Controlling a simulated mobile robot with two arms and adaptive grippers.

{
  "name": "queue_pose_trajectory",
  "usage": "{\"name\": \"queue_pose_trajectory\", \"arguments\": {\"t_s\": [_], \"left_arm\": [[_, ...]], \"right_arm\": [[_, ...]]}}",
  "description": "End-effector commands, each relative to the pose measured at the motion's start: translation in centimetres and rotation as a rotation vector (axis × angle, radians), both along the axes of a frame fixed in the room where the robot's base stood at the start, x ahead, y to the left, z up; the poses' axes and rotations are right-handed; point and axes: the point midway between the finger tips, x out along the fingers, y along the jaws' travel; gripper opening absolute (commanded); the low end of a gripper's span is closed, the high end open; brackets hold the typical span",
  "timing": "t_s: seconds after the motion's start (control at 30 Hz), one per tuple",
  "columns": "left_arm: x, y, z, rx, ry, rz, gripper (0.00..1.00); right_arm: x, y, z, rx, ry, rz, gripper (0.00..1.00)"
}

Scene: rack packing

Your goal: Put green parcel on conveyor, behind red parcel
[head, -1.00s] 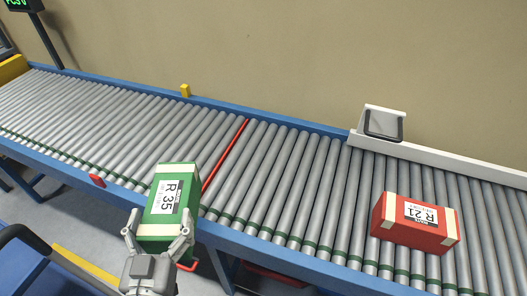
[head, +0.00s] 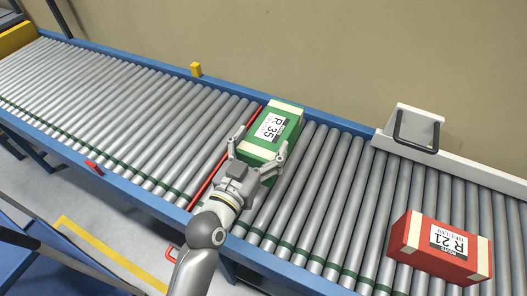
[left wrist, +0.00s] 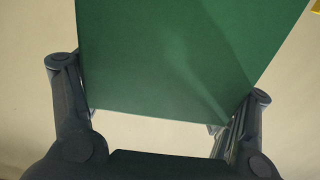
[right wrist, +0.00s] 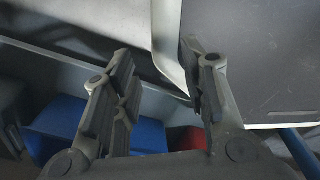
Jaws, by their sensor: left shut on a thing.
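The green parcel (head: 272,134), with cream bands and a label reading R 35, is over the roller conveyor just right of the red line. My left gripper (head: 258,163) is shut on its near end; whether the parcel touches the rollers I cannot tell. In the left wrist view the green parcel (left wrist: 180,60) fills the space between the fingers.
A red line (head: 228,155) crosses the rollers at the parcel's left. A white guide rail with a bracket (head: 416,128) runs along the back right. A yellow block (head: 196,69) stands on the far edge. Rollers between the parcels are clear. The right wrist view shows a blue bin (right wrist: 65,125).

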Motion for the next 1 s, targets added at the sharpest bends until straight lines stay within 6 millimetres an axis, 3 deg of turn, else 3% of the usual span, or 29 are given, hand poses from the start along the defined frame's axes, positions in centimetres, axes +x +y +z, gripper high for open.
{"name": "queue_pose_trajectory", "arguments": {"t_s": [0.03,0.1,0.3,0.57,0.73,1.0], "left_arm": [[1.4,0.0,-0.2,-0.003,-0.007,0.002,0.39],[2.3,-0.1,-2.0,-0.001,-0.004,0.0,0.39],[4.6,-0.1,-4.7,-0.001,-0.006,0.001,0.39],[6.0,-0.1,-6.4,-0.001,-0.006,0.002,0.39],[5.9,-0.1,-8.8,-0.001,-0.005,0.002,0.39],[5.8,-0.1,-9.1,-0.003,-0.006,0.003,0.39]], "right_arm": [[0.5,0.0,-0.1,0.001,-0.008,0.0,0.4],[1.2,0.1,-0.5,0.002,-0.019,0.0,0.4],[2.2,0.2,-1.0,0.003,-0.034,0.0,0.4],[1.8,0.1,-1.4,0.003,-0.027,0.001,0.4],[1.1,0.1,-1.9,0.002,-0.017,0.0,0.4],[1.0,0.1,-1.9,0.001,-0.016,0.0,0.4]]}}
